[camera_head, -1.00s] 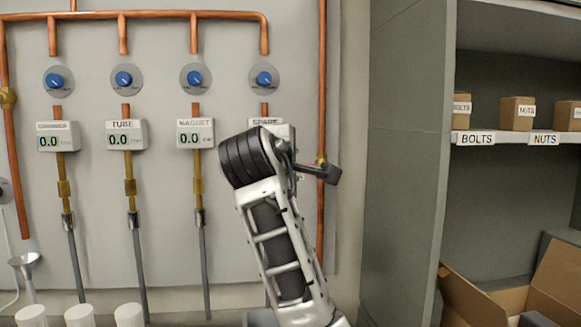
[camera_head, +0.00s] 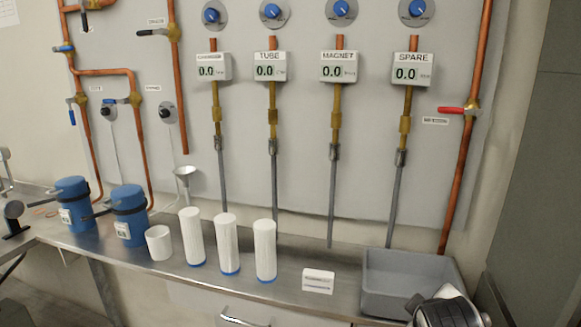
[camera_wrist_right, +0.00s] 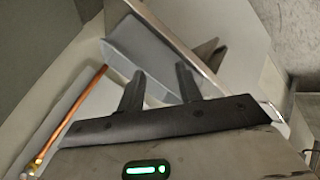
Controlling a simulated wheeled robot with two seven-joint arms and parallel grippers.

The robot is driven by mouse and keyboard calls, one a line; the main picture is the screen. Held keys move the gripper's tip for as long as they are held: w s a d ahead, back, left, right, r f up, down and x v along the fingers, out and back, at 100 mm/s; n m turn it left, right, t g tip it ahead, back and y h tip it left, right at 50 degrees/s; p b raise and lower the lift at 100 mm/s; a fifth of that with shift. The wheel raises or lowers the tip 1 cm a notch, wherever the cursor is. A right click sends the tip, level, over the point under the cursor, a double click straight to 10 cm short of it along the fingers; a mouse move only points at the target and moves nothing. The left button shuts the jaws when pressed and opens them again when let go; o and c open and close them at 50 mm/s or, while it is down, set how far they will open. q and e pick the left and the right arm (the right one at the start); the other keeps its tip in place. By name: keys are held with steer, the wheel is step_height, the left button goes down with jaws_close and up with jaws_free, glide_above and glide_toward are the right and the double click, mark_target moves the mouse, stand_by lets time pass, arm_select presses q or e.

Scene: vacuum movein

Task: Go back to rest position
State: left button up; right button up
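The vacuum line is a copper pipe on the right of the wall panel, with a red-handled valve (camera_head: 460,110); its handle points left. My left gripper is in neither current view.
Three white cylinders (camera_head: 228,245), a short white cup (camera_head: 159,242) and two blue containers (camera_head: 130,215) stand on the metal bench (camera_head: 190,270). A small white card (camera_head: 318,281) lies near the front edge. Four gauges, including SPARE (camera_head: 412,70), read 0.0.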

steer(key=s+a+f+m+g+y, duration=0.25)
steer(key=s+f, duration=0.35)
steer(key=s, duration=0.6)
steer(key=s+a+f+m+g+y, duration=0.1)
steer(key=s+f+m+g, duration=0.35)
steer(key=s, duration=0.75)
steer(key=w+a+f+n+t+y, duration=0.2)
steer(key=w+a+f+t, duration=0.3)
steer(key=f+t, duration=0.3)
steer(key=shift+w+f+n+t+y, duration=0.3)
steer(key=shift+w+f+t+y, duration=0.1)
steer(key=shift+w+f+y, duration=0.3)
